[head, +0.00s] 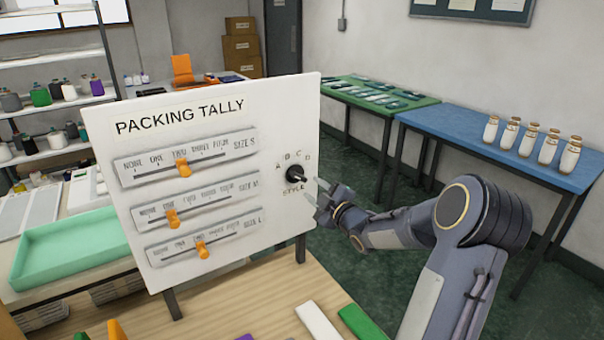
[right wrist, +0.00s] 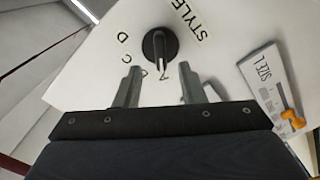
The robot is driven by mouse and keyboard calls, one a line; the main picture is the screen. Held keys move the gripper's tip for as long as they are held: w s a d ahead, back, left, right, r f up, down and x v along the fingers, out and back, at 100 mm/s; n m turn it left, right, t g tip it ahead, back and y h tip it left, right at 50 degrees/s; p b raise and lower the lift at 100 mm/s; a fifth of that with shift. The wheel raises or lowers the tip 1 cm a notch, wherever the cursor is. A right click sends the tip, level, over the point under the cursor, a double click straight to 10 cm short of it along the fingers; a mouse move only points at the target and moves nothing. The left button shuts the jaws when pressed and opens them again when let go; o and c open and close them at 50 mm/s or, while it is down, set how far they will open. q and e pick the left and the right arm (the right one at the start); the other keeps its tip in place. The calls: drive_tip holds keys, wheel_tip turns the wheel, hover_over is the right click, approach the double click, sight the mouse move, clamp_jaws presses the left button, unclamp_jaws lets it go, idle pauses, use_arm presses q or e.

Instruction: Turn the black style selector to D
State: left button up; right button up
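The black style selector (head: 296,174) is a round knob on the right part of the white Packing Tally board (head: 222,107), with letters A, B, C, D arced above it and STYLE below. In the right wrist view the selector (right wrist: 160,46) shows a raised bar; its end appears to lie toward the A side, but the exact letter is hard to tell. My right gripper (head: 320,195) is open just right of the selector. In the right wrist view its two fingers (right wrist: 159,84) are spread, with the knob ahead between them, apparently untouched. My left gripper is not in view.
The board stands on a wooden table (head: 250,300) with coloured strips in front. A green tray (head: 70,248) is at left. A blue table (head: 500,145) with white bottles stands behind right.

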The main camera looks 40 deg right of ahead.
sight(301, 179)
drive_tip(key=w, duration=0.1)
drive_tip(key=w+p, duration=0.1)
drive_tip(key=w, duration=0.3)
drive_tip(key=shift+w+d, duration=0.15)
drive_tip(key=shift+d, duration=0.1)
drive_tip(key=shift+w+p, duration=0.3)
drive_tip(key=shift+w, duration=0.2)
drive_tip(key=shift+c, duration=0.2)
clamp_jaws()
